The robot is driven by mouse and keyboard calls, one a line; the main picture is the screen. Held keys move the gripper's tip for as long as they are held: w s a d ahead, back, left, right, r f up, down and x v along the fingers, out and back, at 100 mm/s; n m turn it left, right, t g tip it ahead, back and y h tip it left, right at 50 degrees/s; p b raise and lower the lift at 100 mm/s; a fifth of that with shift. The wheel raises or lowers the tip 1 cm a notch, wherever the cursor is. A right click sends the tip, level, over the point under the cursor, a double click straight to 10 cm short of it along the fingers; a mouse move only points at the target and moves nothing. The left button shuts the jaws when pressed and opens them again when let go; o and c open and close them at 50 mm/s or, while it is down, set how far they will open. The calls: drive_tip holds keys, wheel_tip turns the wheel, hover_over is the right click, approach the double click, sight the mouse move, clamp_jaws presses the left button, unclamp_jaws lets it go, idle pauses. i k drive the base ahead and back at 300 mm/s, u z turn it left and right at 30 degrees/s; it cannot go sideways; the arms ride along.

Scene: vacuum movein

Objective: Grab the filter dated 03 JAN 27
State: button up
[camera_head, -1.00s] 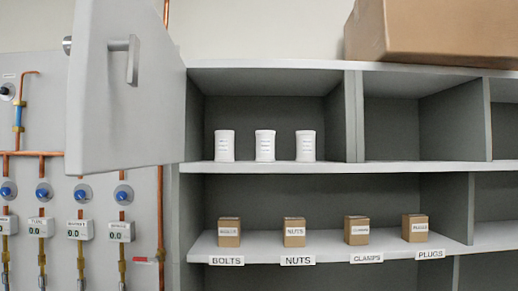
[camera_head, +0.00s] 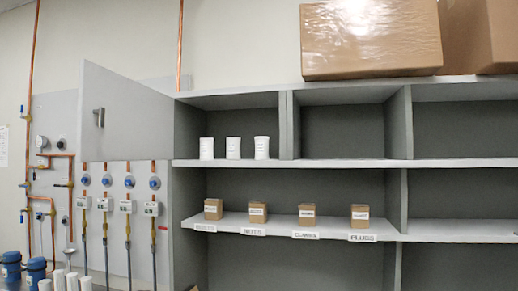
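Three white cylindrical filters stand upright in a row in the upper left compartment of the grey shelf unit (camera_head: 350,163): a left one (camera_head: 207,148), a middle one (camera_head: 233,148) and a right one (camera_head: 262,147). Each seems to carry small print, too small to read, so I cannot tell which is dated 03 JAN 27. More white cylinders (camera_head: 72,282) show at the bottom left, cut off by the picture edge; I cannot tell whether they are filters. My gripper is not in view.
The compartment's grey door (camera_head: 128,118) stands open to the left. Small cardboard boxes, one a plugs box (camera_head: 360,216), stand on the labelled shelf below. A large carton (camera_head: 370,40) sits on top. Blue-knobbed gauges and copper pipes line the left wall; blue canisters (camera_head: 36,272) stand below.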

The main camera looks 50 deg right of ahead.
sight(233, 144)
drive_tip(key=k, duration=0.1)
drive_tip(key=z, duration=0.85)
